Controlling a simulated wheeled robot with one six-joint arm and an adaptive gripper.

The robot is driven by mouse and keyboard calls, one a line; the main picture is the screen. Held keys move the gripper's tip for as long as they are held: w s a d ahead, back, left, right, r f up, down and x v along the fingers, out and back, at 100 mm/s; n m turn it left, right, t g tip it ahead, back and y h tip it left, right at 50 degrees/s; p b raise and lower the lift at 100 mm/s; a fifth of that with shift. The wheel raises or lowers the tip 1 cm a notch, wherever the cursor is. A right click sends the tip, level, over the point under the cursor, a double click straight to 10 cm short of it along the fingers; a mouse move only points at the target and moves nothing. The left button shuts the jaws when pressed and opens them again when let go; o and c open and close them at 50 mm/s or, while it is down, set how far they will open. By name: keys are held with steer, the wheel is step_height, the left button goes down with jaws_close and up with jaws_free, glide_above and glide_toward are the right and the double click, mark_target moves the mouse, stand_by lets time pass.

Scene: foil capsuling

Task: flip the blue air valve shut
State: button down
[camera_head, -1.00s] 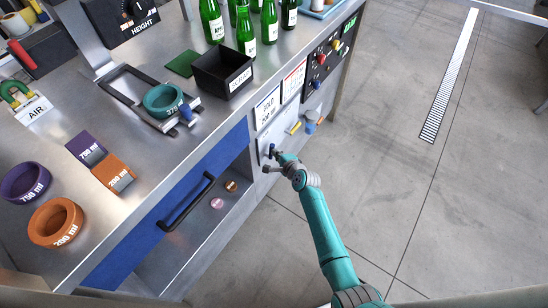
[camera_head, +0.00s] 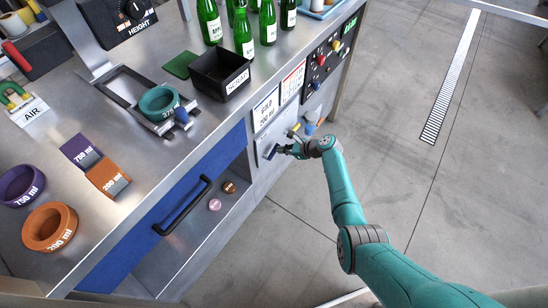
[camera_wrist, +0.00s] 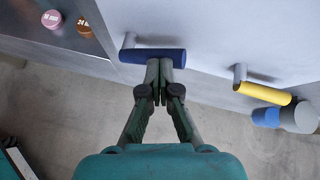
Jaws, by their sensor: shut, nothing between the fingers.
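The blue air valve handle (camera_wrist: 152,56) is a short blue bar on a metal stem, on the pale front panel of the bench. It lies roughly crosswise in the wrist view. In the head view the handle (camera_head: 270,151) is small, dark and partly hard to make out. My gripper (camera_wrist: 160,68) is shut and empty, its fingertips right at the near edge of the blue handle, overlapping it in the picture; I cannot tell if they touch. In the head view my gripper (camera_head: 281,150) comes at the handle from the right.
A yellow handle (camera_wrist: 264,93) sits right of the blue one, beside a blue and grey cylinder (camera_wrist: 284,117). Control knobs (camera_head: 318,60) are farther up the panel. The floor to the right is clear.

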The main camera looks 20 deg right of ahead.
steer(key=shift+w+d+f+y, duration=0.15)
steer(key=shift+f+y, duration=0.2)
steer(key=shift+y, duration=0.05)
steer(key=shift+f, duration=0.1)
steer(key=shift+s+a+f, duration=0.2)
steer(key=shift+s+a, duration=0.2)
steer(key=shift+a, duration=0.15)
